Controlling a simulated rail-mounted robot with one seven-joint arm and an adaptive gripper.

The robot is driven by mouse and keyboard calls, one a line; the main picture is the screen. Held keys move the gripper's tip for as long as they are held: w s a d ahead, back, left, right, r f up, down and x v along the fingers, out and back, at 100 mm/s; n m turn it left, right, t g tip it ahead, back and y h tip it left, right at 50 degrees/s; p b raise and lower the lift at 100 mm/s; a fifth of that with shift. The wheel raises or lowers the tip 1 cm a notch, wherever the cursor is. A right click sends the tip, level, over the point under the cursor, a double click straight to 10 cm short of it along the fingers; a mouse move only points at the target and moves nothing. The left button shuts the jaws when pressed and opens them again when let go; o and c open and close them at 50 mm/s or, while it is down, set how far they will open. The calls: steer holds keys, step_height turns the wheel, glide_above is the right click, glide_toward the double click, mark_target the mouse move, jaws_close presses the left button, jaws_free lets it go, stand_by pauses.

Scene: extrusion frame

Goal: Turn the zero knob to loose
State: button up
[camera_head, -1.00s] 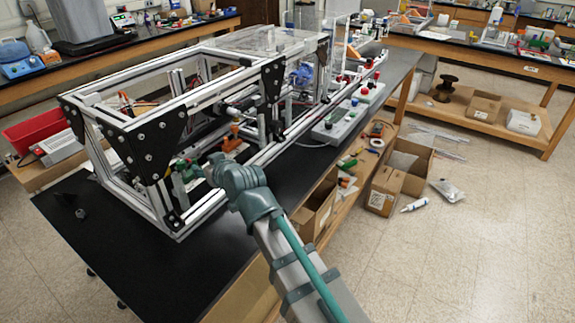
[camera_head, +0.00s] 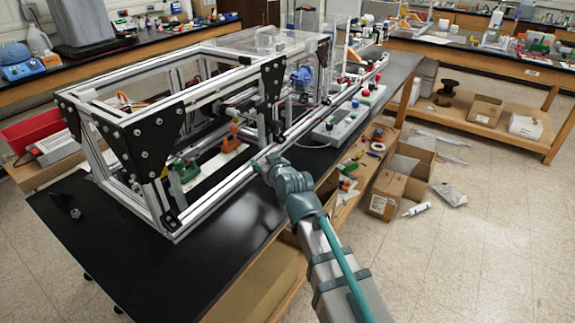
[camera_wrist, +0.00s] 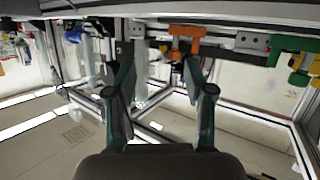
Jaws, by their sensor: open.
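I cannot tell which part is the zero knob. An orange clamp-like part (camera_head: 230,143) and a green one (camera_head: 185,170) sit inside the aluminium extrusion frame (camera_head: 216,196). In the wrist view, the orange part (camera_wrist: 187,38) is near the top, just beyond my fingertips, and the green part (camera_wrist: 294,58) is at the right edge. My gripper (camera_wrist: 157,72) is open with nothing between its fingers. In the head view my gripper (camera_head: 262,166) is at the frame's front lower rail, apart from the orange part.
A control box with coloured buttons (camera_head: 340,126) stands on the black bench right of the frame. Cardboard boxes (camera_head: 385,192) stand below, at right. Frame rails lie close around my gripper.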

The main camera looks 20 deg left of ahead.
steer(key=shift+m+t+h, duration=0.4)
steer(key=shift+t+h, duration=0.1)
steer(key=w+d, duration=0.1)
steer(key=d, duration=0.1)
steer(key=w+d+f, duration=0.1)
steer(key=w+d+f+b, duration=0.1)
steer(key=w+d, duration=0.1)
steer(key=shift+d+f, duration=0.1)
steer(key=shift+d, duration=0.25)
